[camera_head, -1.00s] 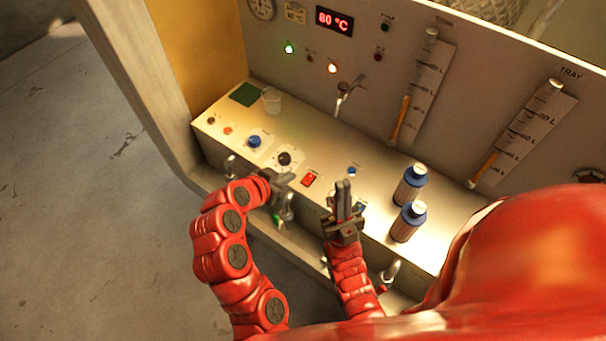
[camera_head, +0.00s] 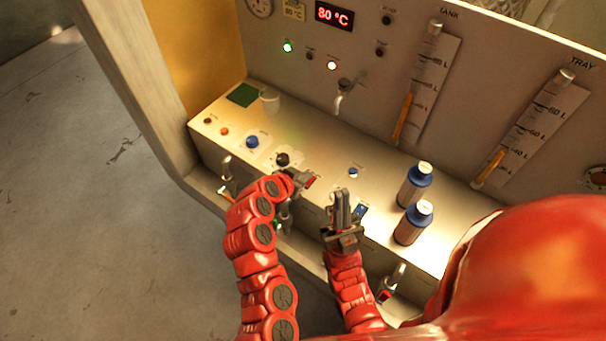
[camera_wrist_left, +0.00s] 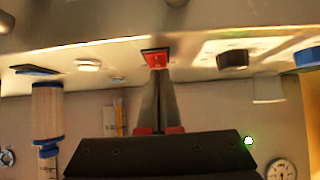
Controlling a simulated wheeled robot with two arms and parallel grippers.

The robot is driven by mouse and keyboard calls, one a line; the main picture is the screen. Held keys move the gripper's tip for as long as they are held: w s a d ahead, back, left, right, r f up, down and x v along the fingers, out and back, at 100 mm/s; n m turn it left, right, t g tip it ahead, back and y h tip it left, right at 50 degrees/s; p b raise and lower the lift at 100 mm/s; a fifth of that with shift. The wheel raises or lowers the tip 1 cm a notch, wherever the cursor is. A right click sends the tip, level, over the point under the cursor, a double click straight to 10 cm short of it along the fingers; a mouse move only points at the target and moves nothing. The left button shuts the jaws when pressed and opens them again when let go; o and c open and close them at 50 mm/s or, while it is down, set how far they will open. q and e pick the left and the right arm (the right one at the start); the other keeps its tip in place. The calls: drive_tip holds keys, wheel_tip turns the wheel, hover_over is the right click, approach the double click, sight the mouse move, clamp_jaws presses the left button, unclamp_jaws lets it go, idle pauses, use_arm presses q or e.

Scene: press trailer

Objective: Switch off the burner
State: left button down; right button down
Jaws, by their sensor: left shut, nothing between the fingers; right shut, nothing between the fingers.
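A red rocker switch (camera_head: 311,182) sits on the sloping cream panel, partly hidden by my left gripper (camera_head: 302,179); I cannot read a burner label on it. In the left wrist view the red switch (camera_wrist_left: 155,58) in its dark frame lies right at the tips of my left gripper (camera_wrist_left: 157,70). The fingers are shut and empty; I cannot tell whether they touch it. My right gripper (camera_head: 341,196) is shut and empty, pointing up near the panel's front, beside a blue switch (camera_head: 361,210).
A black knob (camera_head: 283,159) and a blue knob (camera_head: 253,141) are left of my left gripper. Two blue-capped bottles (camera_head: 415,183) (camera_head: 412,222) stand right of my right gripper. A clear cup (camera_head: 271,101) stands at the back. The display (camera_head: 334,16) reads 80 °C; green (camera_head: 287,46) and reddish (camera_head: 332,65) lamps are lit.

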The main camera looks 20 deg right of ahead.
idle(0.3)
use_arm(q)
drive_tip(key=shift+w+d+f+b, duration=0.1)
drive_tip(key=shift+d+f+b, duration=0.1)
drive_tip(key=shift+f+b, duration=0.6)
drive_tip(key=shift+r, duration=0.4)
drive_tip(key=shift+w+d+r, duration=0.25)
drive_tip(key=shift+w+d, duration=0.3)
drive_tip(key=shift+d, duration=0.05)
drive_tip(key=shift+s, duration=0.1)
